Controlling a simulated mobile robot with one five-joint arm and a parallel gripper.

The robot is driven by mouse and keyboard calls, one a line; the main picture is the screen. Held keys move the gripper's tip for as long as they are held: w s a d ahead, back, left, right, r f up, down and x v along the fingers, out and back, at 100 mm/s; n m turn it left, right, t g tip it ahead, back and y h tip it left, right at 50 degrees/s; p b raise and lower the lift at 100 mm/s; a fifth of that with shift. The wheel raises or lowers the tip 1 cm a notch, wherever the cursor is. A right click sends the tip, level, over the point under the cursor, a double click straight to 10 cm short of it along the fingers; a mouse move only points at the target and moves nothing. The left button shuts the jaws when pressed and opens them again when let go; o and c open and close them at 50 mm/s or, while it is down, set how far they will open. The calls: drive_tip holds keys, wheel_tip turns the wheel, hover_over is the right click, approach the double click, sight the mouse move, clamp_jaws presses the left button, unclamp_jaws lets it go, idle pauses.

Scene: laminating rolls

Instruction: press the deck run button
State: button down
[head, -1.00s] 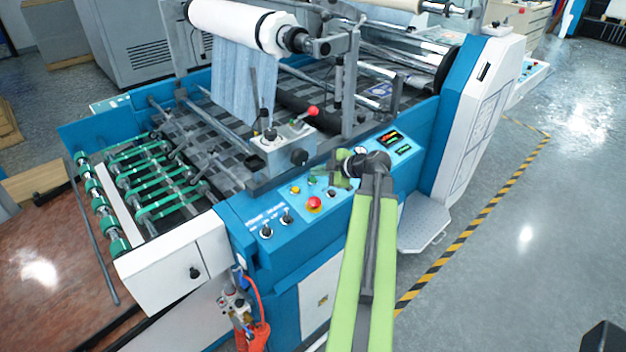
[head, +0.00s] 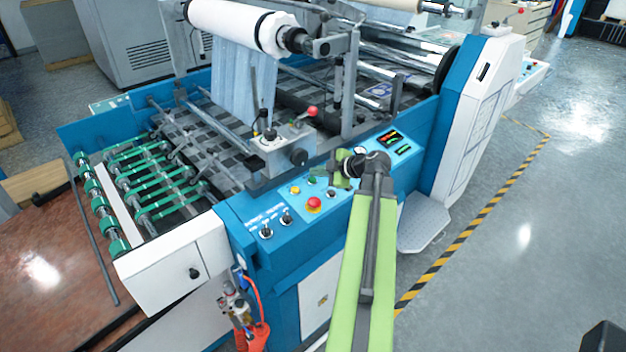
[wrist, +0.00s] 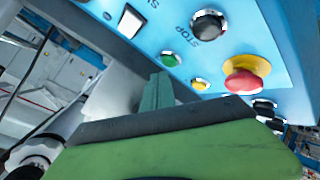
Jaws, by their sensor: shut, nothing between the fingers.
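The blue control panel (head: 275,208) carries several buttons. A green button (wrist: 171,60) sits just beyond my gripper's fingertips in the wrist view; it also shows small in the head view (head: 312,181). No label reading "deck run" is legible. Around it are a yellow button (wrist: 200,84), a red mushroom button (wrist: 245,76) on a yellow ring and a black button (wrist: 209,25) by the word STOP. My gripper (wrist: 158,90) is shut and empty, its teal fingers pointing toward the green button. I cannot tell whether they touch it. In the head view my gripper (head: 332,170) hangs over the panel's upper edge.
A white rocker switch (wrist: 131,20) and a lit display (head: 390,138) are also on the panel. Two black switches (head: 276,224) sit at its left end. Open floor lies right.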

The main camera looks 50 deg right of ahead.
drive_tip(key=shift+f, duration=0.1)
drive_tip(key=shift+w+f+b, duration=0.1)
drive_tip(key=shift+f+b, duration=0.25)
drive_tip(key=shift+b, duration=0.1)
